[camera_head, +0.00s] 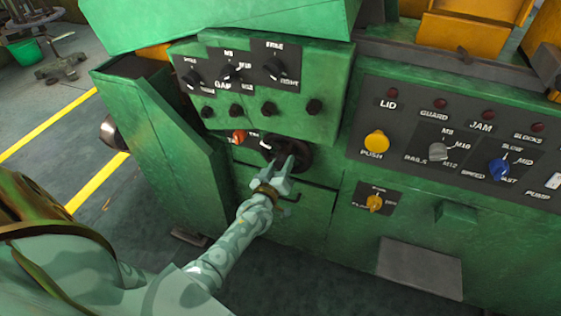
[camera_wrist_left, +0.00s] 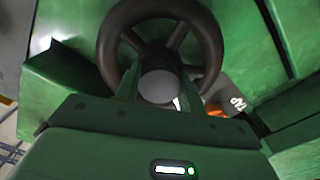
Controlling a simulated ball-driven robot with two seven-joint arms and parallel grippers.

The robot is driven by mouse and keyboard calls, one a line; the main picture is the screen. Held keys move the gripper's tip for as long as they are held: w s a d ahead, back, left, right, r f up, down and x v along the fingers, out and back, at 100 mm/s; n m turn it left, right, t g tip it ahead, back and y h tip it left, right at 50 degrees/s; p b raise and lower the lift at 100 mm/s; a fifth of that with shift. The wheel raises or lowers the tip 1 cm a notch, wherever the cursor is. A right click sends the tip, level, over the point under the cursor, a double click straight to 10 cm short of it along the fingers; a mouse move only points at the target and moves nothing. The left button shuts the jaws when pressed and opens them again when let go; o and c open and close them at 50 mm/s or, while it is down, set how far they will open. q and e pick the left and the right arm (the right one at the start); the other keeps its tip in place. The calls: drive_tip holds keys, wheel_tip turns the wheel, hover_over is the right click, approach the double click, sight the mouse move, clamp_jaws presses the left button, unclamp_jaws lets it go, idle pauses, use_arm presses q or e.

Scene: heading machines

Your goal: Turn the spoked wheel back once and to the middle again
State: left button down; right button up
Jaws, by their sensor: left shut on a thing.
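The dark spoked wheel (camera_head: 294,154) is mounted on the front of the green machine, below a panel of knobs. In the left wrist view the wheel (camera_wrist_left: 208,40) shows large, with its rim, spokes and a pale round hub (camera_wrist_left: 158,86). My left gripper (camera_head: 283,168) reaches in from the left and is at the wheel, its fingers shut on it. In the left wrist view the fingers (camera_wrist_left: 157,86) lie on either side of the hub area; their exact contact is partly hidden. My right gripper is not in view.
Above the wheel are several black knobs (camera_head: 268,108) and an orange-red knob (camera_head: 239,136). To the right is a panel with a yellow push button (camera_head: 376,141), a grey knob (camera_head: 438,151) and a blue knob (camera_head: 499,168). A yellow knob (camera_head: 375,203) sits below.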

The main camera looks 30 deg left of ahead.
use_arm(q)
drive_tip(key=n+p, duration=0.1)
drive_tip(key=n, duration=0.3)
drive_tip(key=shift+n, duration=0.3)
drive_tip(key=shift+f+n, duration=0.1)
drive_tip(key=shift+n, duration=2.5)
drive_tip(key=c, duration=0.9)
unclamp_jaws()
drive_tip(key=shift+o, duration=0.2)
drive_tip(key=shift+s, duration=0.1)
drive_tip(key=shift+s+d, duration=0.1)
drive_tip(key=shift+s, duration=0.2)
drive_tip(key=p+v, duration=0.3)
drive_tip(key=v, duration=1.2)
drive_tip(key=shift+s, duration=0.3)
